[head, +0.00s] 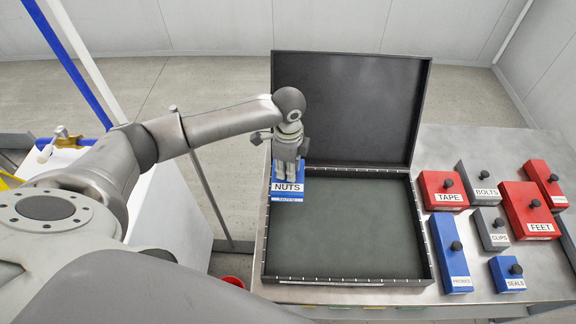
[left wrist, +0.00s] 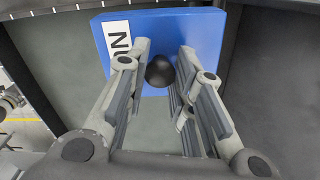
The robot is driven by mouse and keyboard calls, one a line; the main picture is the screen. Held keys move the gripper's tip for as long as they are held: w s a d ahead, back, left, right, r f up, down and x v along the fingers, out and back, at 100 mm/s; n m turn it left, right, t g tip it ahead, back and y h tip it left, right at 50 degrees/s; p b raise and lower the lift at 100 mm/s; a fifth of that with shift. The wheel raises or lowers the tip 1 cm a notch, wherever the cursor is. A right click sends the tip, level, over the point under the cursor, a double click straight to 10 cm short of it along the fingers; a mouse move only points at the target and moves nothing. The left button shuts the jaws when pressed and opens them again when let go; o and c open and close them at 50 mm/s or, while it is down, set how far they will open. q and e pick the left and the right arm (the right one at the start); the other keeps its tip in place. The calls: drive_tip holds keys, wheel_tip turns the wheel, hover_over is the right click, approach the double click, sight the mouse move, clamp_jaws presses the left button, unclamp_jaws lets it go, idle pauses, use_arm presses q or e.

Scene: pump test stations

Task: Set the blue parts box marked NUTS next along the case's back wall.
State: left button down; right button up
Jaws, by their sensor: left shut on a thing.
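The blue NUTS box (head: 287,188) is at the back left corner of the open black case (head: 432,262). My left gripper (head: 287,170) is above it, shut on the box's black knob. In the left wrist view the blue NUTS box (left wrist: 205,32) shows beyond the fingers, its label partly cut off by a finger. The left gripper (left wrist: 160,75) has its fingers on either side of the black knob (left wrist: 160,71). I cannot tell whether the box touches the case floor. The case's lid stands open at the back. My right gripper is not in view.
On the metal table right of the case stand red boxes TAPE (head: 443,190) and FEET (head: 527,210), another red box (head: 546,184), grey BOLTS (head: 478,182) and CLIPS (head: 490,228), and blue PROBES (head: 450,256) and SEALS (head: 507,274). The rest of the case floor is empty.

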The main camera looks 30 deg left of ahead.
use_arm(q)
drive_tip(key=shift+f, duration=0.1)
drive_tip(key=shift+f, duration=1.45)
drive_tip(key=shift+f+b, duration=0.25)
drive_tip(key=shift+b, duration=0.05)
drive_tip(key=shift+f, duration=0.5)
drive_tip(key=shift+f, duration=0.4)
idle(0.5)
drive_tip(key=c, duration=1.2)
unclamp_jaws()
drive_tip(key=shift+o, duration=0.2)
